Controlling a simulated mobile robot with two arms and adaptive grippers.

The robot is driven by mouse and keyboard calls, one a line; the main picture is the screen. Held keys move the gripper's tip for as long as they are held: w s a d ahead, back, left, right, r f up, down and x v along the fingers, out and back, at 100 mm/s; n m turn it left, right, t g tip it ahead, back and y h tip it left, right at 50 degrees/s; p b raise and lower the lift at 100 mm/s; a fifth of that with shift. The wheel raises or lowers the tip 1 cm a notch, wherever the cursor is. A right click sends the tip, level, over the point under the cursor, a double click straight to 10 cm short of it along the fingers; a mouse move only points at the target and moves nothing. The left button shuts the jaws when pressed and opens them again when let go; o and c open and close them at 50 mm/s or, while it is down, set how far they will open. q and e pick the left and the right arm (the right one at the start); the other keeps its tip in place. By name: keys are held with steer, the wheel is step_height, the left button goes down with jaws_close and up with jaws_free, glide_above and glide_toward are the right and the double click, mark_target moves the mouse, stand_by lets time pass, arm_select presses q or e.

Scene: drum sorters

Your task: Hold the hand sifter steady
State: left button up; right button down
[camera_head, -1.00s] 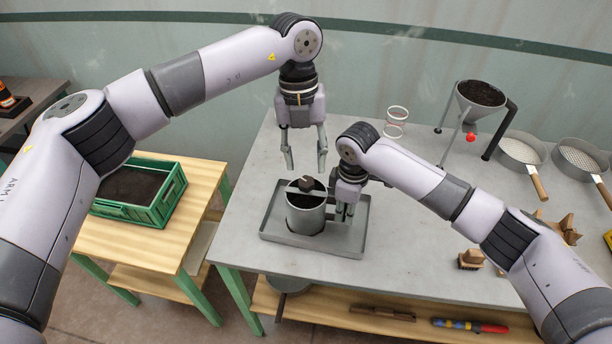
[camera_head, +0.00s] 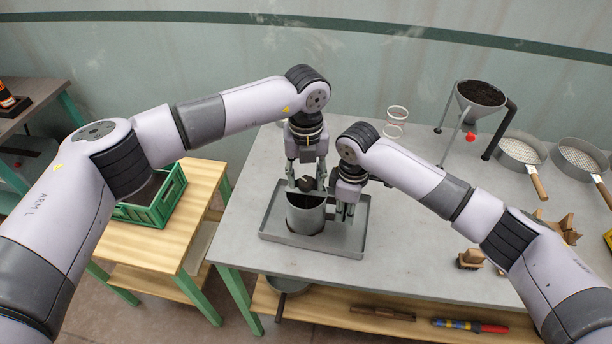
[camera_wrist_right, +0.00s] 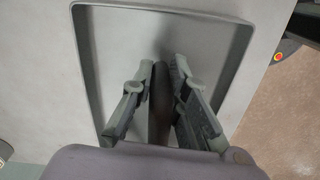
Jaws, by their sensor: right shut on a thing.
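The hand sifter (camera_head: 305,215) is a grey metal cylinder standing upright in a shallow grey tray (camera_head: 352,248). A dark brown knob (camera_head: 306,184) sits on a crossbar at its top. My right gripper (camera_head: 345,212) is at the sifter's right side, pointing down. In the right wrist view my right gripper (camera_wrist_right: 165,78) is shut on a dark upright bar (camera_wrist_right: 160,105), apparently the sifter's handle; the cylinder is outside that view. My left gripper (camera_head: 306,183) is directly above the sifter with its fingers apart, one on each side of the knob.
A funnel on a stand (camera_head: 480,98), two round sieves (camera_head: 521,150) (camera_head: 582,158), glass rings (camera_head: 397,122) and wooden brushes (camera_head: 470,259) are on the grey table. A green crate (camera_head: 160,205) of soil stands on the wooden table at left.

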arm_select(q)
steer(key=shift+f, duration=0.2)
steer(key=shift+c, duration=0.2)
steer(key=c, duration=0.8)
steer(key=shift+c, duration=0.4)
steer(key=shift+m, duration=0.3)
steer(key=shift+m, duration=2.6)
steer(key=o, duration=0.9)
